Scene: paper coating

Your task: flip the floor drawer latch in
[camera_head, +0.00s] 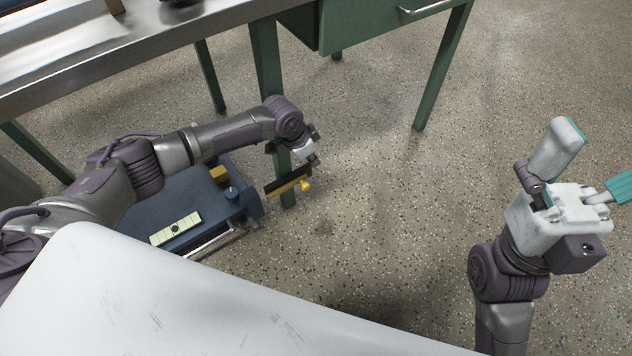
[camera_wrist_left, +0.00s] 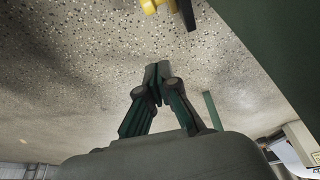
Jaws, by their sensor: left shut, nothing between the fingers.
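A low blue floor unit (camera_head: 150,212), which looks like the floor drawer, sits under the table at the left. A dark and yellow bar with a yellow knob (camera_head: 305,185), likely the latch, sticks out at its right side. It also shows cut off at the top of the left wrist view as a yellow piece (camera_wrist_left: 150,5) with a dark bar. My left gripper (camera_head: 314,160) is just above the bar in the head view. Its fingers (camera_wrist_left: 157,85) are shut and empty, apart from the yellow piece. My right gripper (camera_head: 603,160) is open and empty over the floor.
A green table leg (camera_head: 268,60) stands right behind my left gripper. A metal-topped table (camera_head: 160,35) with a green drawer (camera_head: 375,22) spans the top. A light panel (camera_head: 150,300) fills the lower left. The speckled floor (camera_head: 390,200) in the middle is clear.

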